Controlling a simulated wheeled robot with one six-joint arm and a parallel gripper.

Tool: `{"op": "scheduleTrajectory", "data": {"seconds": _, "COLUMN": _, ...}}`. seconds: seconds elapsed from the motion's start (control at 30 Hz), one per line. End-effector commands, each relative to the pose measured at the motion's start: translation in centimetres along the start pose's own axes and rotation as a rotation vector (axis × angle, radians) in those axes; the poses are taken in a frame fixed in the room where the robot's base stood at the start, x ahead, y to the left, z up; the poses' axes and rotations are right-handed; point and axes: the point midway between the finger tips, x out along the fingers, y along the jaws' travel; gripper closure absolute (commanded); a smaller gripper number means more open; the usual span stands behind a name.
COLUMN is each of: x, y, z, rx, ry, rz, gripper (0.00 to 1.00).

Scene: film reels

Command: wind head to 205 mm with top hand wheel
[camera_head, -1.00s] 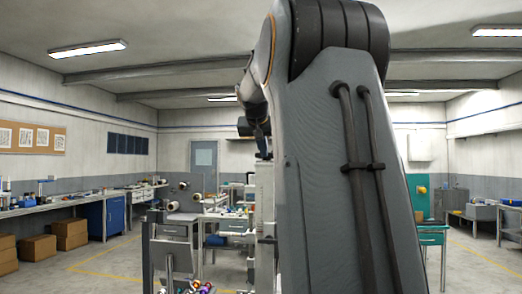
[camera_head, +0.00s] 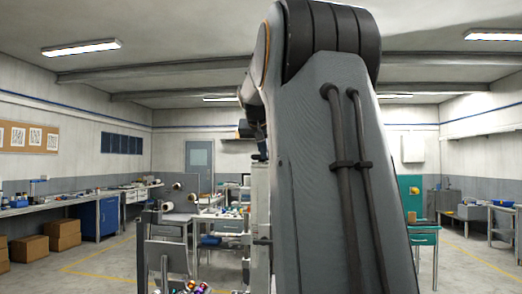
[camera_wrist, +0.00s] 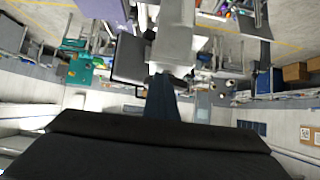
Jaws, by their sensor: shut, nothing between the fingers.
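A pale grey upright column (camera_head: 261,205) stands just left of my arm in the head view. It also shows in the wrist view (camera_wrist: 174,42), pointing away from the camera. My gripper (camera_wrist: 164,88) is shut and empty, its narrow dark end close over the column's top. I cannot tell whether it touches. In the head view, my large grey arm link hides most of the machine's right side. I cannot make out the top hand wheel, the head or any scale reading.
A long bench (camera_head: 60,203) with a blue cabinet (camera_head: 99,217) and cardboard boxes (camera_head: 62,235) lines the left wall. Floor is open between them and at right.

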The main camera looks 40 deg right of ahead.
Motion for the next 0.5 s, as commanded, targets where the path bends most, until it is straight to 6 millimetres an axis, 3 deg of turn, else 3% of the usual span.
{"op": "scheduleTrajectory", "data": {"seconds": 0.03, "x": 0.0, "y": 0.1, "z": -1.0, "rx": 0.002, "ry": 0.026, "rz": -0.006, "gripper": 1.00}}
{"op": "scheduleTrajectory", "data": {"seconds": 0.2, "x": 0.3, "y": 0.3, "z": -1.1, "rx": 0.002, "ry": 0.025, "rz": -0.006, "gripper": 1.00}}
{"op": "scheduleTrajectory", "data": {"seconds": 0.5, "x": -1.1, "y": 0.9, "z": 0.0, "rx": 0.004, "ry": 0.026, "rz": -0.009, "gripper": 1.00}}
